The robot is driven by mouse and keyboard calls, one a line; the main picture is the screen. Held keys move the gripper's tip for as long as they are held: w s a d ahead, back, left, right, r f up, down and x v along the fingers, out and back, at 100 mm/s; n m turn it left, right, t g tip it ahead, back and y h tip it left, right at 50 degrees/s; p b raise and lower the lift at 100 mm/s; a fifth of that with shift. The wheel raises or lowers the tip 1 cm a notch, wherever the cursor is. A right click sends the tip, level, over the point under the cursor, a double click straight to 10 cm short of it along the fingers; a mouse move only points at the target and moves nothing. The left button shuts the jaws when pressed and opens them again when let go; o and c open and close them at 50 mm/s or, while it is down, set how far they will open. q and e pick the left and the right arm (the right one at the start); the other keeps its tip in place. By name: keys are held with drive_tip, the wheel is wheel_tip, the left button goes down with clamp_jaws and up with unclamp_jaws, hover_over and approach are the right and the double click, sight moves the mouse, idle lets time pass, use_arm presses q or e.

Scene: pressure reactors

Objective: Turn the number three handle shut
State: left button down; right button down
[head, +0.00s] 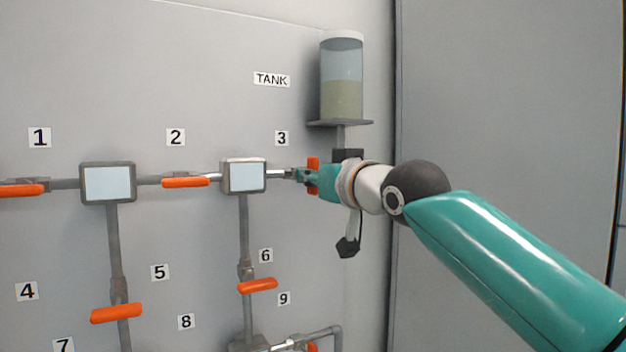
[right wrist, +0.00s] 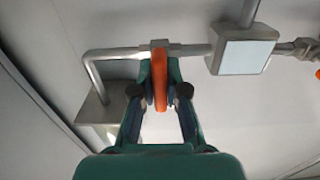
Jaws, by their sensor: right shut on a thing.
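The orange number three handle (head: 313,162) is on the pipe at the right, below and right of the "3" label (head: 282,138). It stands upright, across the line of the pipe. My right gripper (head: 308,177) reaches in from the right and is shut on this handle, hiding its middle. In the right wrist view the handle (right wrist: 159,62) lies between the two fingers of my right gripper (right wrist: 160,75), at a right angle to the pipe (right wrist: 193,50). My left gripper is not in view.
A square grey box (head: 244,176) is left of the handle, and the tank (head: 342,85) stands above it. Other orange handles, such as number two (head: 186,182) and number six (head: 258,285), are on nearby pipes. A plain grey panel (head: 500,110) is at the right.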

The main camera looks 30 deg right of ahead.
drive_tip(key=shift+w+a+f, duration=0.1)
drive_tip(key=shift+f, duration=0.25)
drive_tip(key=c, duration=1.2)
unclamp_jaws()
drive_tip(key=shift+r, duration=0.2)
drive_tip(key=shift+s, duration=0.2)
drive_tip(key=s, duration=1.1)
drive_tip(key=shift+s+a, duration=0.35)
drive_tip(key=shift+a, duration=0.05)
